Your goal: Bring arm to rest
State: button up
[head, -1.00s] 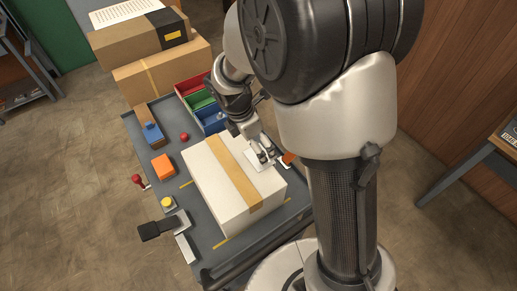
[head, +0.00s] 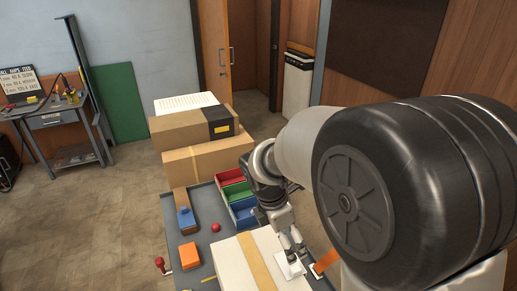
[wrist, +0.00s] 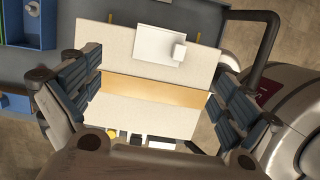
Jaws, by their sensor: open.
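My gripper (head: 293,252) points down over the pale box with the tan tape strip (head: 232,264). Its fingers stand wide apart in the wrist view (wrist: 150,92), with nothing between them. The same box lies beneath them in that view (wrist: 135,113). A white plate (head: 291,269) lies on the box top, and a small white block sits on it in the wrist view (wrist: 179,52). My large dark arm joint hides much of the right side of the head view.
The grey cart top (head: 208,271) holds red, green and blue bins (head: 243,208), an orange block (head: 189,256) and a red ball (head: 215,228). Stacked cartons (head: 200,129) stand behind. A workbench (head: 50,116) is far left, with open floor before it.

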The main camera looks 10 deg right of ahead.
jog(key=s+d+r+m+t+y, duration=0.1)
jog(key=s+r+m, duration=0.4)
jog(key=s+m, duration=0.5)
jog(key=s+d+r+m+t+y, duration=0.1)
jog(key=s+r+m+t, duration=0.1)
jog(key=s+r+m, duration=0.4)
jog(key=s+m, duration=0.4)
jog(key=m, duration=0.1)
jog(key=shift+s+d+r+t+y, duration=0.3)
jog(key=shift+s+d+t, duration=0.05)
jog(key=shift+d+t, duration=0.05)
